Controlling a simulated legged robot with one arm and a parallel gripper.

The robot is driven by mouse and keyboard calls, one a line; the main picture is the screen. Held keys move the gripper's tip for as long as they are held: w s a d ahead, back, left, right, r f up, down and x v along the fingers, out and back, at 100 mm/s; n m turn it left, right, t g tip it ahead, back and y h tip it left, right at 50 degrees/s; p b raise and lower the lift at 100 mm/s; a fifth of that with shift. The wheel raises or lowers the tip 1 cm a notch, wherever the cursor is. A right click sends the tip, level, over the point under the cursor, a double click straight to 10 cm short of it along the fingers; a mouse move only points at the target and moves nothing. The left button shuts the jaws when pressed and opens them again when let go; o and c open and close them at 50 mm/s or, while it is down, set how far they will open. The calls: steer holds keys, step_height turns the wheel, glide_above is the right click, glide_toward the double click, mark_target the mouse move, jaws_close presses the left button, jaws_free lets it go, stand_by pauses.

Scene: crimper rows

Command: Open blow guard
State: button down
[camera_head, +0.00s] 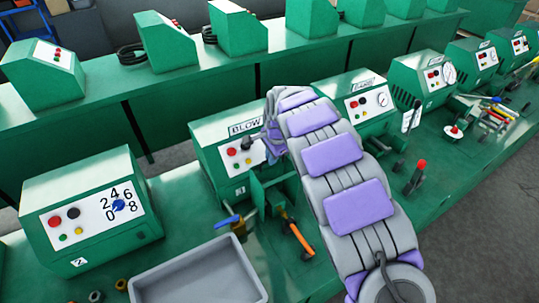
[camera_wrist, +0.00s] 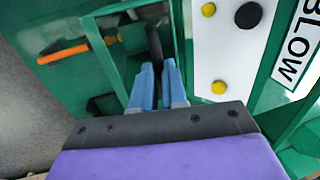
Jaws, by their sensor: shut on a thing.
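The blow machine is the green box with the "BLOW" label (camera_head: 245,127); its label also shows in the wrist view (camera_wrist: 297,48). A green-framed guard (camera_head: 268,194) stands at its front, and its frame also shows in the wrist view (camera_wrist: 103,60). My gripper (camera_wrist: 159,70) has its two blue-grey fingers close together around a dark upright handle (camera_wrist: 154,42) beside the guard frame. The handle's lower part is hidden between the fingers. In the head view my arm covers the fingertips and part of the machine.
An orange-handled tool (camera_head: 298,238) lies by the guard, also in the wrist view (camera_wrist: 63,53). A grey tray (camera_head: 200,272) and a dial machine (camera_head: 90,210) are to the left. More machines and a red-topped lever (camera_head: 420,172) stand to the right.

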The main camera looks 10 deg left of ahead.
mark_target(279, 178)
steer(key=shift+s+d+r+t, duration=0.15)
steer(key=shift+s+d, duration=0.5)
steer(key=shift+s, duration=0.1)
steer(key=shift+s+d+r+t, duration=0.1)
steer(key=shift+s+d+t, duration=0.05)
steer(key=shift+s+d, duration=0.85)
steer(key=shift+s, duration=0.1)
steer(key=shift+f, duration=0.1)
steer(key=c, duration=1.2)
jaws_free()
steer(key=shift+o, duration=0.2)
steer(key=shift+w, duration=0.1)
steer(key=p+v, duration=0.1)
steer(key=v, duration=1.6)
steer(key=shift+d, duration=0.2)
